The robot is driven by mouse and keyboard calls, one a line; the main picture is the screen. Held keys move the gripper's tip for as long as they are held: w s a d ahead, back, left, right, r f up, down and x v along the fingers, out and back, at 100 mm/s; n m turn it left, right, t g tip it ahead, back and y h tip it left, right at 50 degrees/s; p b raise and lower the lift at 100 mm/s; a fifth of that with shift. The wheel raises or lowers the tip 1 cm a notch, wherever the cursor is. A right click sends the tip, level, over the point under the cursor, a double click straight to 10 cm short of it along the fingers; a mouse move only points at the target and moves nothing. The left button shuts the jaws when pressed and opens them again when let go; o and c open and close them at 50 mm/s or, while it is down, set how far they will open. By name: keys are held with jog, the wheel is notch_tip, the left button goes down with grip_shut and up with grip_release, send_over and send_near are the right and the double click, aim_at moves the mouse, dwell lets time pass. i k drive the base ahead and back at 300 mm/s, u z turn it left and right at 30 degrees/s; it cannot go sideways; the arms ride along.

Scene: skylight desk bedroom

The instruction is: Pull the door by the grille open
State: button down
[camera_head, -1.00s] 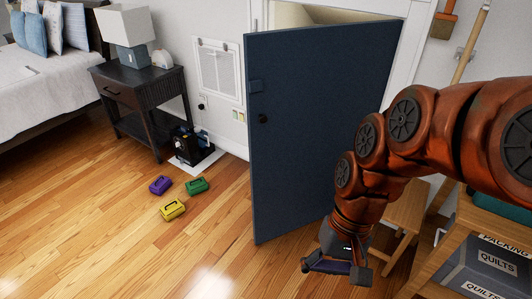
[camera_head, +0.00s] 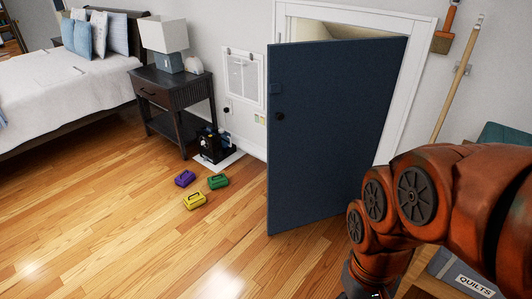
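The dark blue door (camera_head: 330,140) stands ajar in its white frame (camera_head: 419,70), swung out into the room from its right side. The white wall grille (camera_head: 243,76) is just left of the door. A pale interior (camera_head: 340,22) shows above the door's top edge. My orange arm comes in from the right, in front of the door's lower right part. My gripper is almost wholly cut off by the bottom edge; its fingers are out of sight. No contact with the door is visible.
A dark nightstand (camera_head: 174,95) with a lamp and a bed (camera_head: 66,85) stand at the left. Purple (camera_head: 185,178), yellow (camera_head: 194,201) and green (camera_head: 218,181) small cases lie on the floor left of the door. A box marked "QUILTS" (camera_head: 474,285) is at lower right. The front floor is clear.

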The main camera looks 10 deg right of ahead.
aim_at(328, 102)
jog(key=u, duration=0.9)
jog(key=i, duration=1)
jog(key=u, duration=0.7)
jog(key=i, duration=1.35)
jog(key=z, duration=1.15)
jog(key=i, duration=0.8)
jog(key=z, duration=0.8)
